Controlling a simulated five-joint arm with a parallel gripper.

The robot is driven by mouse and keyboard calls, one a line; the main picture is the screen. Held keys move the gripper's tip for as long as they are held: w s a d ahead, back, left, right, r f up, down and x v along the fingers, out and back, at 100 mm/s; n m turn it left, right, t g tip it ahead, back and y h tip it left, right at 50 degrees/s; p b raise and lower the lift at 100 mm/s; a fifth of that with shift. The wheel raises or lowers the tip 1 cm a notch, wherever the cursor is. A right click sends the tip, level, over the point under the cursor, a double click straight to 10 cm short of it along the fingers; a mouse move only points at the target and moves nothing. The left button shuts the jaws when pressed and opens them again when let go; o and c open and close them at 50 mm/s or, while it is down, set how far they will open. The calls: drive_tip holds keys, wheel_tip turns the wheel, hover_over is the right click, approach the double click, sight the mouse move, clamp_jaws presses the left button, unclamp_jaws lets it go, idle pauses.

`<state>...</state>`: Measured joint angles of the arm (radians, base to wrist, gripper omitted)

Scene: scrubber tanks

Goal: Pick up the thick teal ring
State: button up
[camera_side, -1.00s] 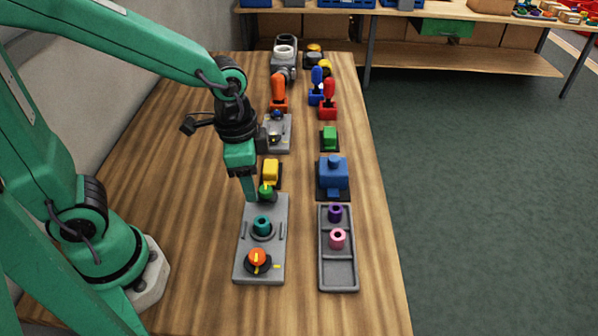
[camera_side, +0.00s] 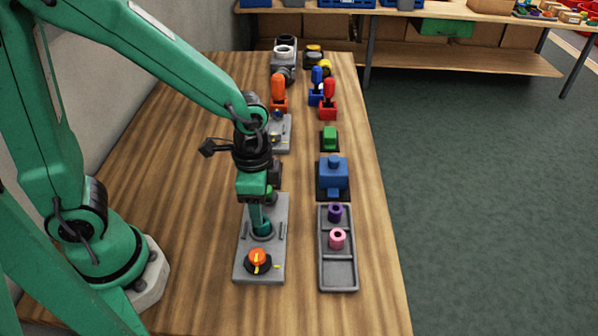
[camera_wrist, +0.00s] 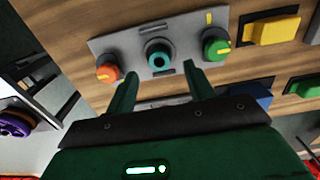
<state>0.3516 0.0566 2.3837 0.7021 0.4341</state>
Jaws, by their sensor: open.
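The thick teal ring (camera_side: 262,228) sits upright in the middle of a grey panel (camera_side: 247,262), between an orange knob (camera_side: 258,259) and a green knob (camera_side: 270,195). The ring also shows in the wrist view (camera_wrist: 159,60), with its dark hole visible. My gripper (camera_side: 257,222) is directly above or beside the ring in the side view and partly hides it. In the wrist view its two green fingers (camera_wrist: 162,82) are apart, with the ring beyond their tips and roughly between them. Nothing is held. I cannot tell whether a finger touches the ring.
A blue block-shaped device (camera_side: 333,175) stands behind the tray. The wooden table is clear to the panel's left.

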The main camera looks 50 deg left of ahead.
drive_tip(key=shift+f, duration=0.1)
drive_tip(key=shift+d+f, duration=0.15)
drive_tip(key=shift+f, duration=2.35)
clamp_jaws()
drive_tip(key=shift+r, duration=0.1)
drive_tip(key=shift+r, duration=1.9)
drive_tip(key=s+d+r, duration=0.7)
drive_tip(key=s, duration=0.2)
